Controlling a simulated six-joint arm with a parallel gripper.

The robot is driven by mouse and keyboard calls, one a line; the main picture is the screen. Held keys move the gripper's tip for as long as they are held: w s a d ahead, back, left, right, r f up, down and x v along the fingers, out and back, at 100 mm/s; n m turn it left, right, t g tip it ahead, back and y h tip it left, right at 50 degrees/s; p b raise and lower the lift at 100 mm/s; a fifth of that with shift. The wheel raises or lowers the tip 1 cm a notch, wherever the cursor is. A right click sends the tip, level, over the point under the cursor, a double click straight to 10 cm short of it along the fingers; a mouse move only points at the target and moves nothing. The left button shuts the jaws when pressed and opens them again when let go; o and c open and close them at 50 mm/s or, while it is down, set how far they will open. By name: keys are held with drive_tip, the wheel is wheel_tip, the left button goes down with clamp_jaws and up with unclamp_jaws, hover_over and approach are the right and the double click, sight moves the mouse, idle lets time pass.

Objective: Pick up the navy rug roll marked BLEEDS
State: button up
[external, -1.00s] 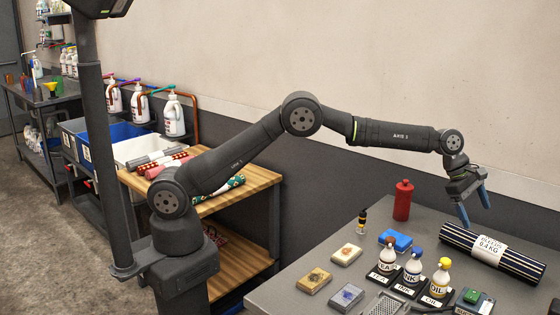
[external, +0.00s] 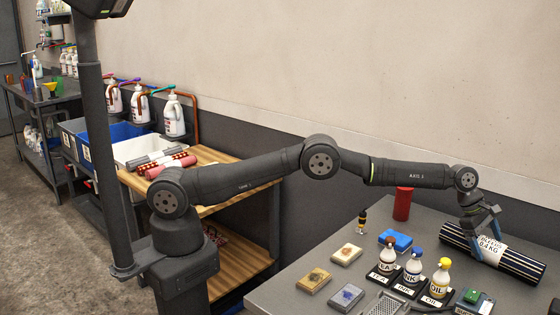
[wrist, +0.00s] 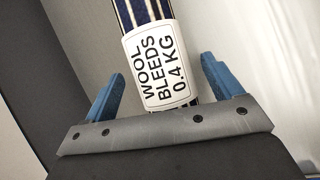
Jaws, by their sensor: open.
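The navy striped rug roll (external: 519,264) lies on the grey table at the right. Its white label reads WOOL BLEEDS 0.4 KG in the wrist view (wrist: 155,65). My gripper (external: 485,240) is open at the roll's labelled middle, with blue fingers pointing down. In the wrist view my gripper (wrist: 162,90) has one finger on each side of the roll, with gaps between fingers and roll. Part of the roll and label is hidden behind my gripper in the external view.
More rolls lie on a wooden shelf (external: 213,156).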

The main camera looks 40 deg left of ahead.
drive_tip(key=shift+d+f, duration=0.4)
drive_tip(key=shift+f, duration=0.2)
drive_tip(key=c, duration=1.4)
drive_tip(key=shift+r, duration=0.15)
